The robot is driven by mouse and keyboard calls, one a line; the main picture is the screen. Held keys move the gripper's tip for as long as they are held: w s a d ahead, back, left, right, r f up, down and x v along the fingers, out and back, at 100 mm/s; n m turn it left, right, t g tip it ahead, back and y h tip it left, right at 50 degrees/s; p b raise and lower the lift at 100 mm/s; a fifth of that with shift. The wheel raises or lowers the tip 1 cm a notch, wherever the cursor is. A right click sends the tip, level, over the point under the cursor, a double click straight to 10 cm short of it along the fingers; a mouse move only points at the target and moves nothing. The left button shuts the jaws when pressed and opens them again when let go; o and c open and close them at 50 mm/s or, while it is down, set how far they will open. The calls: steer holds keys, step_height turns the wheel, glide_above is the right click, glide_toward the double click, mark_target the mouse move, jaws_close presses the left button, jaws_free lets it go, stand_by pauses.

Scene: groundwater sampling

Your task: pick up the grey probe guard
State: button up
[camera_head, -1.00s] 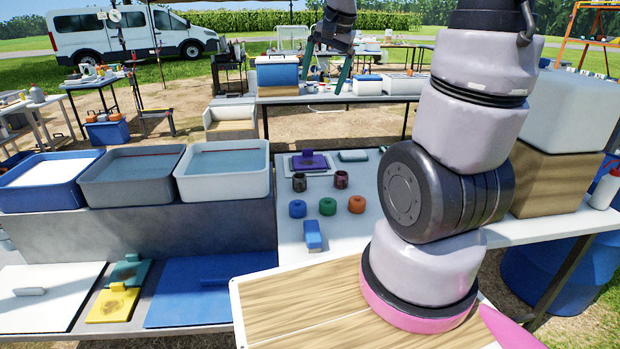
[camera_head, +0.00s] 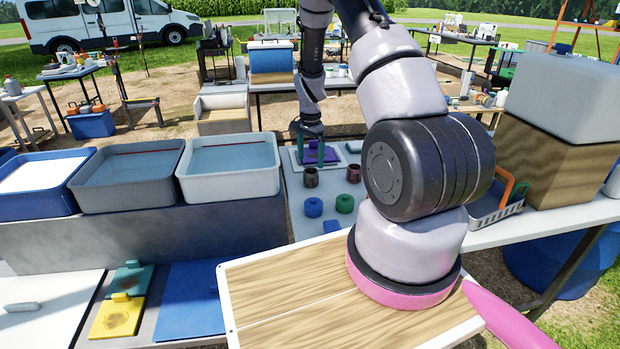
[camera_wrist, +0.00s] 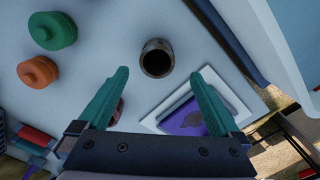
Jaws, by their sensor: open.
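My gripper (camera_head: 311,153) is open and empty, with two teal fingers pointing down near the purple block in the head view. It also fills the lower wrist view (camera_wrist: 160,73).
A purple block (camera_wrist: 185,119) lies on a white tray beside the right finger. Green (camera_wrist: 52,30) and orange (camera_wrist: 37,72) knobbed caps stand at left. A blue cap (camera_head: 313,207) stands nearer in the head view. Water basins (camera_head: 230,185) stand left; a grey basket (camera_head: 495,212) stands right.

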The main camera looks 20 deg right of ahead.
mark_target(312, 170)
steer(key=f, duration=0.8)
steer(key=shift+s+d, duration=0.15)
steer(key=shift+d, duration=0.05)
steer(key=c, duration=1.4)
